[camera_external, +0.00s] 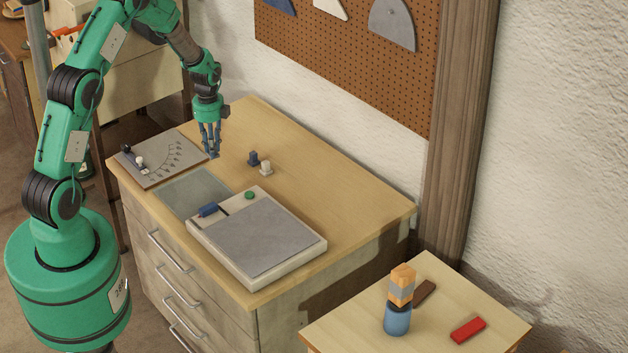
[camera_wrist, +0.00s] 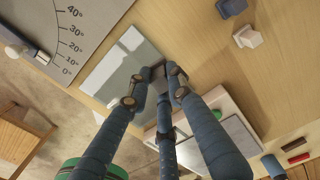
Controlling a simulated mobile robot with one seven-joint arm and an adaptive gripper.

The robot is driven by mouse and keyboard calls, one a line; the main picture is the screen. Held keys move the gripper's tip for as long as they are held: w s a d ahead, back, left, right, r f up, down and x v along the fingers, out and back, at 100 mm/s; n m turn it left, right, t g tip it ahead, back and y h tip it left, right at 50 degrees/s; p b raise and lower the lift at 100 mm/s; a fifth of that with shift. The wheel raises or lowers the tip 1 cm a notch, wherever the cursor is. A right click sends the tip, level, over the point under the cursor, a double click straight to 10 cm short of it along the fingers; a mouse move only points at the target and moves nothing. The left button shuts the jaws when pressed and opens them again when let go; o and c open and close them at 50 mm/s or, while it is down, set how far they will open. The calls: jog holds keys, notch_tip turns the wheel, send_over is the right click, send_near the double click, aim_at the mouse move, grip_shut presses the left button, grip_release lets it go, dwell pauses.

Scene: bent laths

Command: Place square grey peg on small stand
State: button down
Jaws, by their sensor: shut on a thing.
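My gripper (camera_external: 213,154) is low over the wooden desk, near the far corner of a grey-green plate. In the wrist view its three fingers close together at the tips (camera_wrist: 163,76). They are shut on a small dark grey thing (camera_wrist: 158,72), which I take for the square grey peg; the fingers hide most of it, so its shape and contact with the desk are unclear. To the right stand a small dark blue piece (camera_external: 253,158) and a small whitish piece (camera_external: 266,168). They also show in the wrist view, dark blue (camera_wrist: 231,7) and whitish (camera_wrist: 247,37). I cannot tell which, if either, is the small stand.
A protractor board (camera_external: 165,158) lies left of my gripper. A raised box with a grey top (camera_external: 258,238), blue part and green button stands in front. The back right of the desk is clear. A side table (camera_external: 350,322) holds a blue cylinder and blocks.

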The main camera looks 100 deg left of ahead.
jog(key=w+d+m+b, duration=0.1)
jog(key=w+d+m, duration=0.2)
jog(key=w+d, duration=0.6)
jog(key=w+d+m+b, duration=0.2)
jog(key=w+d+m, duration=0.2)
jog(key=w+d, duration=0.5)
jog(key=w+d+r+m+b, duration=0.1)
jog(key=w+d+m+b, duration=0.1)
jog(key=w+d, duration=0.8)
jog(key=shift+d+m, duration=0.7)
jog(key=shift+d, duration=2.15)
jog(key=w+d+m+b, duration=0.3)
jog(key=d+m, duration=0.3)
jog(key=d, duration=1.8)
notch_tip(320, 180, down, 11)
jog(key=shift+a, duration=0.3)
jog(key=shift+w, duration=0.15)
jog(key=w, duration=0.5)
jog(key=w+a+f, duration=0.1)
jog(key=w, duration=0.4)
jog(key=w+b, duration=0.1)
jog(key=w, duration=0.4)
jog(key=shift+w+a+f, duration=0.25)
jog(key=shift+w+a, duration=0.15)
